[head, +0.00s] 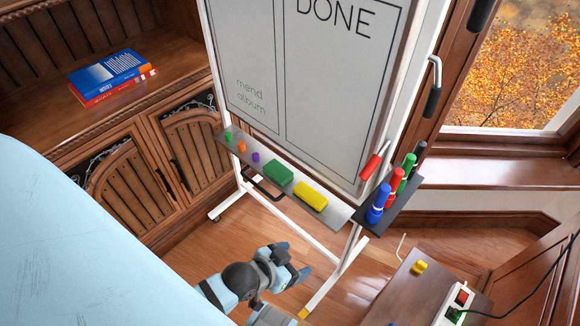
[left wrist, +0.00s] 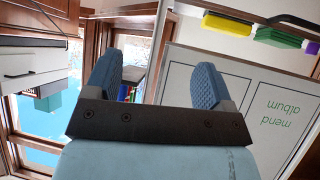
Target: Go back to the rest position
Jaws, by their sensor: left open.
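My left gripper (head: 296,275) hangs in the lower middle of the head view, below and in front of the whiteboard's tray. In the left wrist view its two blue padded fingers (left wrist: 155,82) stand wide apart with nothing between them. The whiteboard (head: 305,100) on its white stand shows "DONE" and "mend album"; the writing appears upside down in the left wrist view (left wrist: 255,105). The gripper looks clear of the board and tray. My right gripper does not show in either view.
The tray (head: 232,142) holds magnets, a green eraser (head: 278,173) and a yellow eraser (head: 311,196). A side holder carries several markers (head: 395,180). Two books (head: 108,78) lie on the wooden cabinet at left. A low table (head: 405,290) with a power strip (head: 455,301) is at lower right.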

